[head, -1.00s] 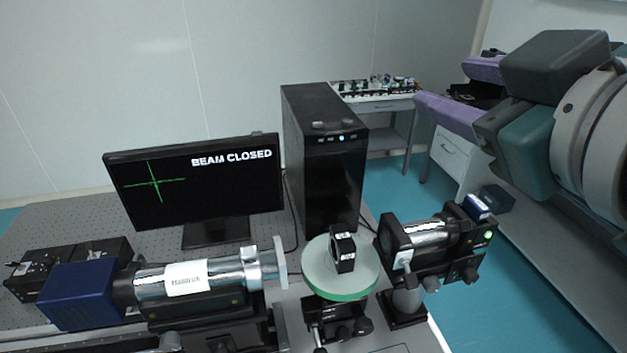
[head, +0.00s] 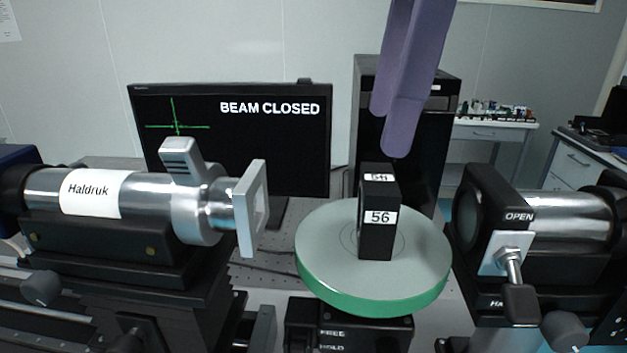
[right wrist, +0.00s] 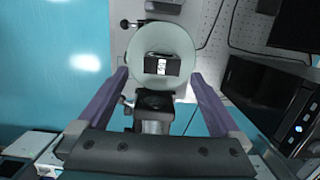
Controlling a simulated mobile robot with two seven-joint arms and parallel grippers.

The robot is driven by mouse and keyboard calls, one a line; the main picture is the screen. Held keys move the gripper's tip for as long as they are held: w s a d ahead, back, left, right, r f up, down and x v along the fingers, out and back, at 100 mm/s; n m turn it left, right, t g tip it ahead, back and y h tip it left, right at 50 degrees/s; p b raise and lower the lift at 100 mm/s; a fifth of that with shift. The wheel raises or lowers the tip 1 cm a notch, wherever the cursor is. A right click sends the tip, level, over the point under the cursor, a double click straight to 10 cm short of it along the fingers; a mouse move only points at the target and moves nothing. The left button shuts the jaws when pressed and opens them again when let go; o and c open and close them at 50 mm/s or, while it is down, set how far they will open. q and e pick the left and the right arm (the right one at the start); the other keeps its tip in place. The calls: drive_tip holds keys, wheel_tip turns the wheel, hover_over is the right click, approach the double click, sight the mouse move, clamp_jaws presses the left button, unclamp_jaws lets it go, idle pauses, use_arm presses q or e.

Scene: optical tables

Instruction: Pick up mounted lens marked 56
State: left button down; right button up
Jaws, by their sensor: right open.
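The mounted lens marked 56 (head: 378,222) is a black block with white labels, standing upright on a round pale platform with a green rim (head: 372,297). It also shows in the right wrist view (right wrist: 161,65), on the round platform (right wrist: 147,41) seen from above. My right gripper (head: 400,120) has purple fingers and hangs above and just behind the lens, apart from it. In the right wrist view the fingers (right wrist: 160,85) are spread wide and empty, with the lens ahead between their lines. My left gripper is not in view.
A silver tube labelled Haldruk (head: 90,194) with a square-ended nose stands left of the platform. A black-and-silver unit marked OPEN (head: 518,216) stands close on the right. A monitor (head: 235,150) reading BEAM CLOSED and a black computer tower (head: 366,130) stand behind.

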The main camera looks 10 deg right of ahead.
sight(383, 177)
drive_tip(key=shift+w+d+f, duration=0.1)
drive_tip(key=shift+d+f, duration=0.25)
drive_tip(key=shift+f, duration=0.05)
drive_tip(key=f, duration=0.1)
drive_tip(key=f+p, duration=0.1)
drive_tip(key=f, duration=0.1)
drive_tip(key=shift+a+f+p, duration=0.15)
drive_tip(key=shift+a+p, duration=0.15)
wheel_tip(383, 177, down, 5)
drive_tip(key=p, duration=0.2)
drive_tip(key=shift+a+f+p, duration=0.1)
drive_tip(key=shift+a+p, duration=0.05)
drive_tip(key=shift+p, duration=0.15)
drive_tip(key=shift+w+f, duration=0.1)
drive_tip(key=shift+f, duration=0.1)
drive_tip(key=c, duration=1.5)
drive_tip(key=shift+r, duration=0.1)
